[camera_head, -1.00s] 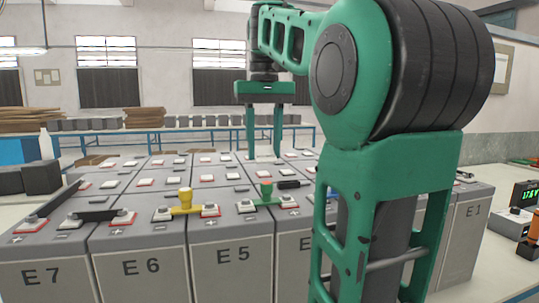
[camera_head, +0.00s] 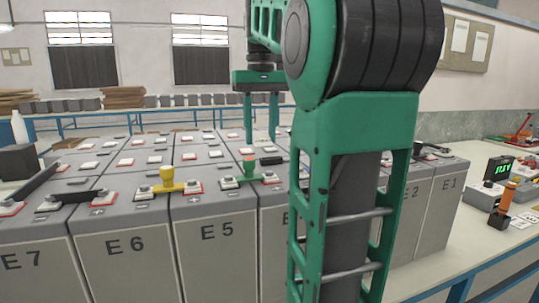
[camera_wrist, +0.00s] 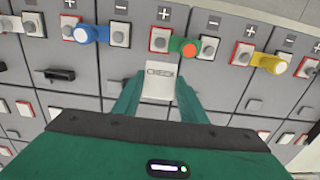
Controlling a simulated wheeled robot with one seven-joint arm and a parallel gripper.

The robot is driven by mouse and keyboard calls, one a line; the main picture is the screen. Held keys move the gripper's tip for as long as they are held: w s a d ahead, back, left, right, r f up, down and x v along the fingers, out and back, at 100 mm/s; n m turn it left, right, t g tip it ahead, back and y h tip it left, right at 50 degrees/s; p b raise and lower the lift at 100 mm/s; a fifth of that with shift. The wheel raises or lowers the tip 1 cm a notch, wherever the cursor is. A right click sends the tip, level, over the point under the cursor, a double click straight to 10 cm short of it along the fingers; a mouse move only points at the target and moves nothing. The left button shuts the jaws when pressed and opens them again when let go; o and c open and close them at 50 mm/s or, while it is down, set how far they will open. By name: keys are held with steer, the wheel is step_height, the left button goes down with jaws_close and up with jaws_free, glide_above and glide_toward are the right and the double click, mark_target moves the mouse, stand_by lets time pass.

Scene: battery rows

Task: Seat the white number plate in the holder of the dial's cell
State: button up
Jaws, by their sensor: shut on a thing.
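My gripper (camera_wrist: 159,103) is shut on the white plate (camera_wrist: 158,90), which sits between its two green fingers in the wrist view. Dark, boxed lettering, seemingly "CHECK", shows at the plate's far end. In the head view my gripper (camera_head: 261,136) hangs over the grey cells, with its tips low near their tops; the plate is hard to make out there. A small black holder-like piece (camera_wrist: 60,75) lies on a cell left of the gripper. No round dial can be made out, so I cannot tell which cell is meant.
Green (camera_wrist: 183,46), blue (camera_wrist: 85,33) and yellow (camera_wrist: 269,63) connectors sit on terminals ahead of the plate. A green-lit digital meter (camera_head: 500,170) stands on the right bench. My arm hides some front cells.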

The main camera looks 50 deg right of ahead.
glide_above(274, 167)
step_height(274, 167, down, 3)
steer(key=shift+f, duration=0.15)
steer(key=shift+s+a+f, duration=0.1)
steer(key=shift+f, duration=1.75)
steer(key=shift+f, duration=0.2)
steer(key=o, duration=1.1)
step_height(274, 167, up, 11)
